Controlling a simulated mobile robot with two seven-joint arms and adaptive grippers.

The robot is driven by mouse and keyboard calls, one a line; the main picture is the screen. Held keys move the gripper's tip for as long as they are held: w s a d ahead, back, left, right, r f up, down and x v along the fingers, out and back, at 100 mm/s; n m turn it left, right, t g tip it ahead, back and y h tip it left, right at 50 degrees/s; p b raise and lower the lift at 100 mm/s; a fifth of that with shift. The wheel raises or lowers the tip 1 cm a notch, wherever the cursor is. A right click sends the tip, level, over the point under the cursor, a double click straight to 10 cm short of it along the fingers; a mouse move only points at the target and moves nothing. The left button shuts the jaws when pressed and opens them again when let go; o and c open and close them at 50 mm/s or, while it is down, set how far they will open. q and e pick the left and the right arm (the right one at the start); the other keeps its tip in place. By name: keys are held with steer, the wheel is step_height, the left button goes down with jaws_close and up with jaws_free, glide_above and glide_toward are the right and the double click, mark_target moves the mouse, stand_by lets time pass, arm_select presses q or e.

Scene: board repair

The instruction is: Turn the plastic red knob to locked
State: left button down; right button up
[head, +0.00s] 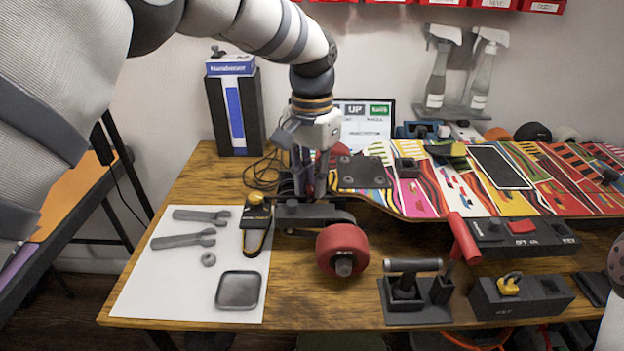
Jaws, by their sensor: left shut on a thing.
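My left gripper (306,192) reaches down from above at the end of the skateboard, beside the metal truck (312,212). It is shut on a small red part, which looks like the red knob (309,190); the fingers hide most of it. I cannot tell which way the knob is turned, and I can read no locked mark there. The skateboard (415,200) lies across the table with its colourful underside up and a red wheel (342,250) at the near side. My right gripper is out of view.
A white sheet (150,285) with wrenches and a dark square dish (238,290) lies at the left. A black tool holder with a red handle (463,238) and dark blocks (522,297) stand at front right. A black box (234,110) and spray bottles (438,75) stand behind.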

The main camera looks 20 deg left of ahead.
mark_target(312, 187)
arm_select(q)
steer(key=shift+m, duration=1)
steer(key=c, duration=1.8)
jaws_free()
step_height(312, 187, up, 12)
steer(key=shift+r, duration=0.1)
